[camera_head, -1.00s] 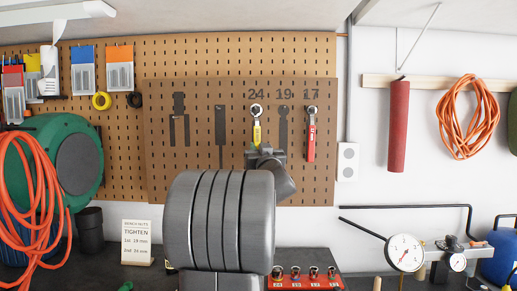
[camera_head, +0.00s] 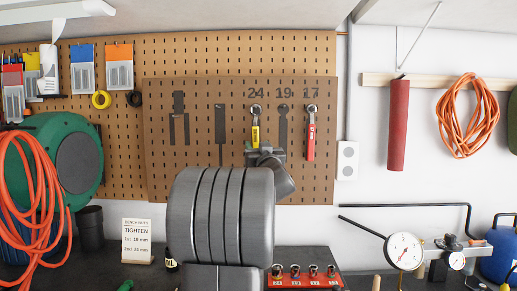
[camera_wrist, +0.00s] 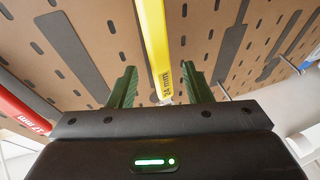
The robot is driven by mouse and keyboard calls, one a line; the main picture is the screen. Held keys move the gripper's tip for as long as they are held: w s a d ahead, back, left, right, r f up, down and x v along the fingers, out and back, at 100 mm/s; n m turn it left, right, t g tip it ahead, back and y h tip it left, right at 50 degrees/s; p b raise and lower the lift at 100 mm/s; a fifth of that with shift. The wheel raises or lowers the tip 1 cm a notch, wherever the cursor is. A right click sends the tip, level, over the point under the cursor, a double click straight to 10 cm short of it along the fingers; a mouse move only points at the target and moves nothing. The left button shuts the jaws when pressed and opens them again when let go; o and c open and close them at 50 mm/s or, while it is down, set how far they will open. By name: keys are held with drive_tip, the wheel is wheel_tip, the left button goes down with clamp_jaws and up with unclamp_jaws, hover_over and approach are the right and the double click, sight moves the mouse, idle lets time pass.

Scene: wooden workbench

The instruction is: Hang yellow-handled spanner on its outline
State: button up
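The yellow-handled spanner (camera_head: 255,134) hangs upright under the number 24 on the brown tool board (camera_head: 205,172). Its ring end is at the peg, and its outline is largely covered by it. My gripper (camera_head: 256,149) is just below the handle in the head view. In the wrist view, the yellow handle (camera_wrist: 155,40), marked 24 mm, runs down between the two green fingers of my gripper (camera_wrist: 160,88). The fingers are apart, with a gap on each side of the handle.
A red-handled spanner (camera_head: 311,134) hangs under 17, right of the bare 19 outline (camera_head: 283,128). Two more dark outlines are on the left. A red socket rack (camera_head: 303,282) and a gauge (camera_head: 404,251) stand on the bench. An orange hose (camera_head: 30,190) hangs at left.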

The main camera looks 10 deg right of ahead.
drive_tip(key=shift+f, duration=0.1)
drive_tip(key=a+b+v, duration=0.1)
drive_tip(key=b+v, duration=0.1)
drive_tip(key=v, duration=1.1)
drive_tip(key=shift+s+d, duration=0.45)
drive_tip(key=shift+d, duration=0.05)
drive_tip(key=shift+w, duration=0.1)
drive_tip(key=p+x, duration=0.2)
drive_tip(key=x, duration=1.1)
drive_tip(key=shift+w, duration=0.4)
drive_tip(key=shift+s+f+b, duration=0.1)
drive_tip(key=shift+s+b, duration=0.05)
drive_tip(key=shift+b, duration=0.2)
drive_tip(key=shift+s+a+r, duration=0.1)
drive_tip(key=shift+s+r, duration=0.2)
drive_tip(key=shift+s, duration=0.25)
drive_tip(key=shift+w, duration=0.1)
